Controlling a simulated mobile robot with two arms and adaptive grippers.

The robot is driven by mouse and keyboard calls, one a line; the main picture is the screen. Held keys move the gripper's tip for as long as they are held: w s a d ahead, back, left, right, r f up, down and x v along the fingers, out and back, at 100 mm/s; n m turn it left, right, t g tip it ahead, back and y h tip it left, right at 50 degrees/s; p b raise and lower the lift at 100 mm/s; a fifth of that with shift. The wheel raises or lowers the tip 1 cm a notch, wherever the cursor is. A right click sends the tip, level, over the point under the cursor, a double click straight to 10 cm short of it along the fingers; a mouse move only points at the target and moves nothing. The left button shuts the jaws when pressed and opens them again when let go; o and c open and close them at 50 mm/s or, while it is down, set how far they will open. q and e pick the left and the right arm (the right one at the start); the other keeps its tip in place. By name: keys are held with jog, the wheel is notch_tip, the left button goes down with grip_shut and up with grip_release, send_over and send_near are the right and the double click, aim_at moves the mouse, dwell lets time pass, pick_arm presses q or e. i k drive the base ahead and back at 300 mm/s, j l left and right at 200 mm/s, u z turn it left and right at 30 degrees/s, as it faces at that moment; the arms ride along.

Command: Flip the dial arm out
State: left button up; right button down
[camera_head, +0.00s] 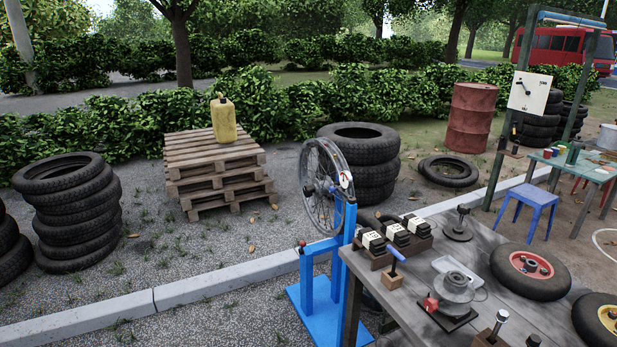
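A blue stand (322,291) stands on the gravel beside the near workbench, with a spoked wheel (317,190) mounted upright on it. A small white dial with a red mark (345,180) sits at the right side of the wheel, near the top of the blue upright (350,235). The dial overlaps the wheel's rim in this view. The arm that carries the dial is too small to make out, and I cannot tell how it is folded. A small red knob (302,243) shows at the left of the stand. Neither of my grippers is in view.
The wooden workbench (408,296) at right holds several black items with white labels (398,233), a blue-handled tool (396,255) and a red-hubbed wheel (530,270). Stacked pallets (215,165) and tyres (75,215) stand behind. A concrete curb (200,291) runs left of the stand.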

aim_at(347, 184)
jog(key=i+u, duration=0.25)
jog(key=i, duration=0.3)
jog(key=i+l+u, duration=0.3)
jog(key=i, duration=0.2)
jog(key=i+j, duration=0.05)
jog(key=j, duration=0.05)
